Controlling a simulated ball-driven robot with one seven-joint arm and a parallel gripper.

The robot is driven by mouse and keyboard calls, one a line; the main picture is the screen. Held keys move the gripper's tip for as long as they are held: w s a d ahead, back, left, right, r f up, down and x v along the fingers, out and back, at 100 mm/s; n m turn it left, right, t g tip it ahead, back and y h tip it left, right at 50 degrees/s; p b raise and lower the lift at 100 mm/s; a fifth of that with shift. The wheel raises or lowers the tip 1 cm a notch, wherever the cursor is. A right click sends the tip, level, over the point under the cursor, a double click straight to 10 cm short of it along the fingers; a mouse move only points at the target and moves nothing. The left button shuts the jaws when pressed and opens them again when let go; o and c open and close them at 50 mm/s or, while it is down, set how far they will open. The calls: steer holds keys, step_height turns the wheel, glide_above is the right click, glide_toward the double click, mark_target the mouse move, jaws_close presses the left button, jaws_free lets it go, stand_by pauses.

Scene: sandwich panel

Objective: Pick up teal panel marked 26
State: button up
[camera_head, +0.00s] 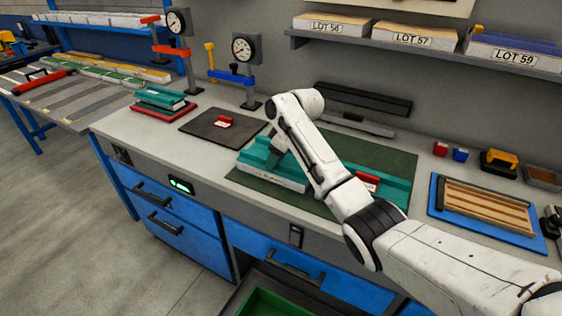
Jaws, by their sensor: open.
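A teal panel (262,169) with a pale front edge lies on the dark green mat (335,146) at the middle of the bench. Another teal panel (396,192) with a red-and-white tag lies to its right, partly hidden behind my arm. More teal panels (160,97) are stacked on a red base at the left. I cannot read a number 26 on any of them. My gripper (277,152) points down at the top of the left panel on the mat. It is open; its fingertips are small and partly hidden, and I cannot tell whether they touch the panel.
A dark plate (222,124) with a red block lies left of the mat. Dial gauges on stands (246,70) rise behind it. A blue tray (488,212) with brown strips lies at the right. A shelf (430,52) with labelled lots hangs above the back.

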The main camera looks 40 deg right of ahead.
jaws_close()
stand_by(0.4)
